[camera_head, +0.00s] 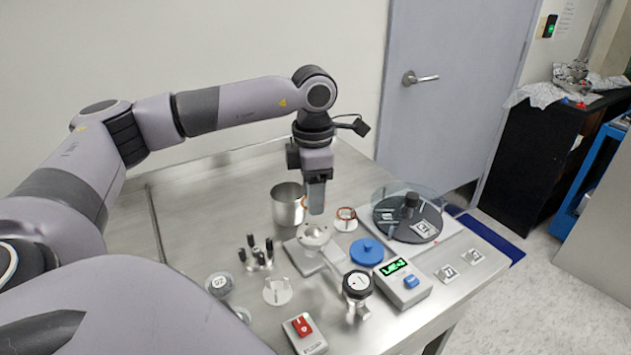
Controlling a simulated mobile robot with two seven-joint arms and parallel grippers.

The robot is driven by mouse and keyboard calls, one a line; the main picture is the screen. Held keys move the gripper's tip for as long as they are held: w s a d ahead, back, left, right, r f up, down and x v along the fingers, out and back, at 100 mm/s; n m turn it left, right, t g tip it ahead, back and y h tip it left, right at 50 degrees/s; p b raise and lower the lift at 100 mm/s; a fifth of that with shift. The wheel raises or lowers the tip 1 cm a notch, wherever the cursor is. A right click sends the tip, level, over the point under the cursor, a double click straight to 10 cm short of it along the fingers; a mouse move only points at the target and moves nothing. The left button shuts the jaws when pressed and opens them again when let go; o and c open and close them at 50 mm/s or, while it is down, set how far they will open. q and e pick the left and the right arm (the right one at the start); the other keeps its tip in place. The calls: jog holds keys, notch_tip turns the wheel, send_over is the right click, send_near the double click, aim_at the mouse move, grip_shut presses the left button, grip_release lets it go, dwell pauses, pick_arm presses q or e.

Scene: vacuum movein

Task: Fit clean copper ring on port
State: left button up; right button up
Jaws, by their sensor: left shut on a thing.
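My left gripper (316,208) points straight down above the middle of the steel table. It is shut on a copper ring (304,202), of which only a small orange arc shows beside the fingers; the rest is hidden. The metal port (314,236) stands on a grey block just below the fingertips, with its round flange facing up. The held ring appears a little above the port and apart from it. Another copper-coloured ring (346,213) rests on a small white stand right of the gripper. My right gripper is not in view.
A steel beaker (287,205) stands close behind left of the gripper. A blue disc (367,252), a green-display box (402,282), a black-knobbed valve (357,284) and a clear-covered dark plate (408,218) stand to the right. Black pegs (257,254) stand left. The table's left rear is clear.

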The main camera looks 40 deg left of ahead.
pick_arm(q)
jog(key=b, duration=0.4)
send_over(313, 238)
notch_tip(313, 238, down, 6)
jog(key=shift+r, duration=0.25)
jog(key=shift+w+f+b, duration=0.1)
jog(key=shift+f+b, duration=0.25)
jog(key=shift+f, duration=0.2)
jog(key=shift+f, duration=0.55)
dwell(1.7)
jog(key=o, duration=0.8)
jog(key=shift+o, duration=0.8)
jog(key=shift+m, duration=0.3)
jog(key=shift+f, duration=0.1)
notch_tip(313, 238, up, 8)
jog(key=shift+f+b, duration=0.15)
jog(key=shift+b, duration=0.2)
